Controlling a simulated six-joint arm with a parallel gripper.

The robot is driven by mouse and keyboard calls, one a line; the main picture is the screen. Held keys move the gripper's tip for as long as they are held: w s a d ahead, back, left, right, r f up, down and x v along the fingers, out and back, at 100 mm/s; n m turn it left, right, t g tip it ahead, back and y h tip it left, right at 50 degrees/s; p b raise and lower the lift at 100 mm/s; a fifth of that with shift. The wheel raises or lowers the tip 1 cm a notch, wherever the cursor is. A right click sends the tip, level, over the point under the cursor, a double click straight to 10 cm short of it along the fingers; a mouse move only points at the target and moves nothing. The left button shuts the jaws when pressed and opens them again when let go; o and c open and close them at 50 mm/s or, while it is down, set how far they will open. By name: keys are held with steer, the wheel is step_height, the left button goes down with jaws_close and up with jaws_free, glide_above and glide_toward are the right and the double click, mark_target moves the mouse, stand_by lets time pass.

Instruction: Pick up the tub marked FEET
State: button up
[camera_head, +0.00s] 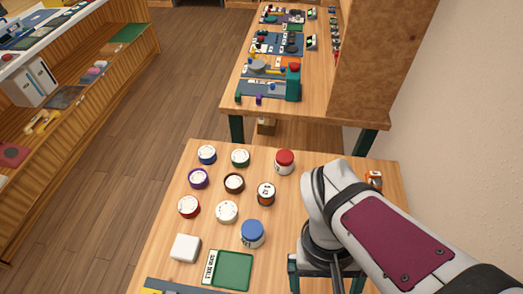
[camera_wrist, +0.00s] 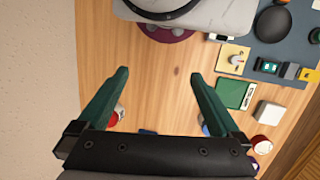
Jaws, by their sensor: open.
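Several round tubs stand on the wooden table in the head view; their labels are too small to read, so I cannot tell which is marked FEET. Red and blue tub parts show partly hidden behind the fingers. The arm hides my gripper in the head view.
A green tray (camera_head: 234,270) with a white label strip and a white block (camera_head: 185,247) lie at the front. A small orange item (camera_head: 375,178) is at the right, partly hidden. A second table (camera_head: 290,106) with gadgets stands behind. A wall is on the right.

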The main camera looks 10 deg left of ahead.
steer(key=w+a+f+n+t+h, duration=0.2)
steer(key=w+f+n+t+h, duration=0.15)
steer(key=n+h, duration=0.6)
steer(key=n+t+y, duration=0.7)
steer(key=n+t, duration=0.5)
steer(key=n, duration=1.1)
glide_toward(257, 223)
steer(key=shift+m, duration=0.25)
steer(key=w+f, duration=0.2)
steer(key=w, duration=0.1)
steer(key=w+f, duration=0.1)
steer(key=w, duration=0.1)
steer(key=shift+d, duration=0.25)
steer(key=x, duration=0.6)
steer(key=shift+s+d+f, duration=0.25)
steer(key=shift+d+f, duration=0.05)
steer(key=shift+f, duration=0.1)
steer(key=c, duration=1.5)
steer(key=shift+r, duration=0.1)
